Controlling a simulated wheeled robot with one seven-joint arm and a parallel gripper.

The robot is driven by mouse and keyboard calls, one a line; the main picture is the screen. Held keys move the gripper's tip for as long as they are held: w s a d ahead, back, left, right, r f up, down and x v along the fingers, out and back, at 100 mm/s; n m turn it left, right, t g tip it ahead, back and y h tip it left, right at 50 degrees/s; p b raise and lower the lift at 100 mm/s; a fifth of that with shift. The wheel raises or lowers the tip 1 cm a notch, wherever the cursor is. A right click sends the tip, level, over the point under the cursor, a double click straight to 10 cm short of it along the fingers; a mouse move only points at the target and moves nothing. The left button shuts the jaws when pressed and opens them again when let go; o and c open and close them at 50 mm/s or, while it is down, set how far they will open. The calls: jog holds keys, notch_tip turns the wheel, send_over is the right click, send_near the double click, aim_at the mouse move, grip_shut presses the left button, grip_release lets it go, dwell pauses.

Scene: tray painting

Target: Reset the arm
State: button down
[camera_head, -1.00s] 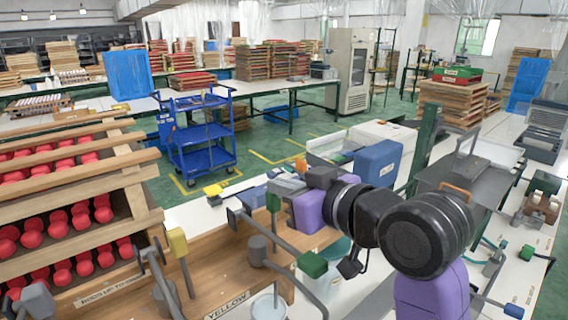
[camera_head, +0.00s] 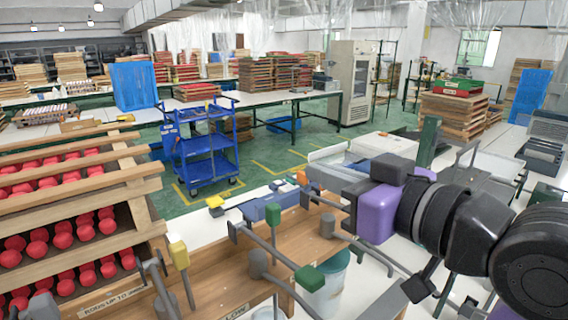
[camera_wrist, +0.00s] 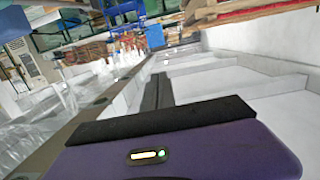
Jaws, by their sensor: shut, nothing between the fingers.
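My arm, with black joints and purple links, reaches in from the lower right of the head view. My gripper (camera_head: 322,202) points left over the far side of the wooden bench, beside a purple wrist link (camera_head: 379,212). In the wrist view the two dark fingers (camera_wrist: 158,78) lie side by side, shut and empty, beyond the purple gripper body (camera_wrist: 220,150). The fingers look roughly level, pointing out into the room. No object is held.
The wooden bench (camera_head: 215,288) carries metal rods with yellow, green and grey blocks. A bucket (camera_head: 325,295) stands below the arm. A rack of red pieces (camera_head: 75,190) is at left. A blue cart (camera_head: 205,145) stands beyond, on open green floor.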

jog(key=d+r+m+t+h, duration=0.1)
jog(key=d+m+t+h, duration=0.1)
jog(key=d+m+t, duration=0.25)
jog(key=s+d+f+m+t+h, duration=0.1)
jog(key=s+d+f+m+h, duration=0.15)
jog(key=f, duration=0.45)
jog(key=s+d+f+m+t+h, duration=0.1)
jog(key=s+d+f+t+h, duration=0.1)
jog(key=s+d+f+h, duration=0.3)
jog(key=s+f+g, duration=0.3)
jog(key=s+f, duration=0.8)
jog(key=s, duration=0.3)
jog(key=s+f+n+g, duration=0.1)
jog(key=s+f+g, duration=0.3)
jog(key=s+f, duration=0.7)
jog(key=s, duration=0.4)
jog(key=shift+a+f, duration=0.2)
jog(key=shift+s+y, duration=0.1)
jog(key=shift+y, duration=0.15)
